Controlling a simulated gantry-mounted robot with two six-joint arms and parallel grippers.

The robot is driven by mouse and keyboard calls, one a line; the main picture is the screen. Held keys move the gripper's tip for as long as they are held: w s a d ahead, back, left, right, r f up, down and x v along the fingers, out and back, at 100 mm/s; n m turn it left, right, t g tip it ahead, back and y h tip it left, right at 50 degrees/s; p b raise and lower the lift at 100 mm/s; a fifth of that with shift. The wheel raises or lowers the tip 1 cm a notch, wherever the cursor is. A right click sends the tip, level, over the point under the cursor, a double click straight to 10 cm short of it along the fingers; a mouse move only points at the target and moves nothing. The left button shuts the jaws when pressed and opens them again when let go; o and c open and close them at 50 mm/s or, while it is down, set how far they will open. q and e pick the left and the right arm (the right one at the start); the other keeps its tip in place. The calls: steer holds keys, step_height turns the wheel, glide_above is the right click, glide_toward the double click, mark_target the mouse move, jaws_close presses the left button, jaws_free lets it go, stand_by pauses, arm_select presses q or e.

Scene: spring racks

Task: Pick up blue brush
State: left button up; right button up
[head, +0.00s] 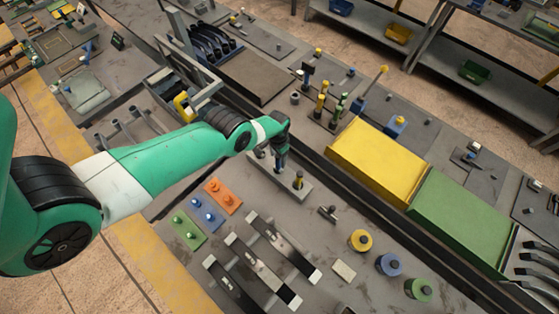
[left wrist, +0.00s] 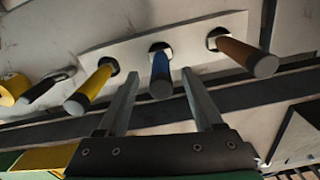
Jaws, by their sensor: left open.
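The blue brush (left wrist: 161,78) stands in a pale rack (left wrist: 135,45) between a yellow-handled brush (left wrist: 90,88) and a brown-handled brush (left wrist: 247,57) in the left wrist view. My left gripper (left wrist: 160,72) is open, with one finger on each side of the blue handle and a gap visible on both sides. In the head view, my left gripper (head: 281,160) points down over the rack (head: 300,192) and mostly hides the blue brush. The yellow-handled brush (head: 298,181) shows just right of it. My right gripper is not in view.
Orange (head: 224,195), blue (head: 207,215) and green (head: 188,231) pegged plates lie left of the rack. Dark strips (head: 262,268) lie in front. Yellow (head: 360,240), blue (head: 389,264) and green (head: 419,289) rolls stand at right. A yellow box (head: 377,165) stands behind.

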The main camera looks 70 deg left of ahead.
mark_target(278, 164)
arm_select(q)
step_height(278, 164, down, 6)
steer(key=b, duration=0.6)
steer(key=shift+f, duration=0.2)
steer(key=shift+r, duration=0.2)
jaws_close()
